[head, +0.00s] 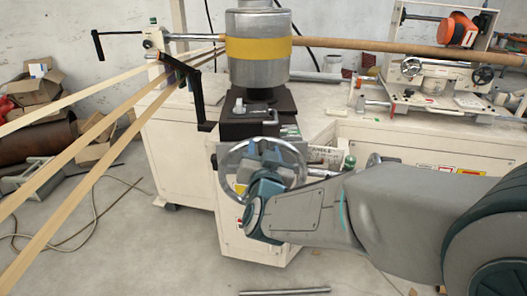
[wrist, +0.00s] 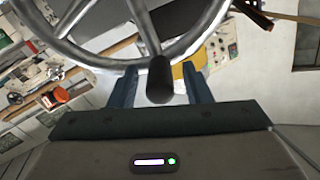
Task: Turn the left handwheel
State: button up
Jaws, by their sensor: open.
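The left handwheel (head: 228,156) is a silver spoked ring on the front of the cream machine, partly hidden behind my gripper in the head view. In the wrist view the handwheel (wrist: 104,64) fills the top, with its dark handle knob (wrist: 160,80) pointing towards the camera. My gripper (wrist: 160,88) is open, with one blue-grey finger on each side of the knob and gaps visible between. In the head view my gripper (head: 262,165) is in front of the wheel; its fingertips are hard to make out.
A silver cylinder with a yellow band (head: 258,48) stands above the wheel. A black crank (head: 197,100) hangs to its left. Pale strips (head: 95,135) run down to the left. A smaller handwheel (head: 483,75) is at the far right. A metal rod (head: 285,291) lies on the floor.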

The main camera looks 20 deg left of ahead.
jog(key=v, duration=1.3)
jog(key=shift+s, duration=0.35)
jog(key=shift+d, duration=0.15)
jog(key=w+d+r+n+g+h+p, duration=0.1)
jog(key=w+d+r+g+p, duration=0.15)
jog(key=d+p, duration=0.3)
jog(key=w+d+r+g+h+p, duration=0.1)
jog(key=w+d+g+p, duration=0.3)
jog(key=d, duration=0.3)
jog(key=s+d+r+m+g+h+p, duration=0.1)
jog(key=s+d+g+h+p, duration=0.1)
jog(key=s+d, duration=0.3)
jog(key=s+d+r+m+g+h+p, duration=0.1)
jog(key=s+d+g+h+p, duration=0.2)
jog(key=d, duration=1.1)
jog(key=s+g+p, duration=0.2)
jog(key=s, duration=0.1)
jog(key=shift+r, duration=0.25)
jog(key=shift+s, duration=0.1)
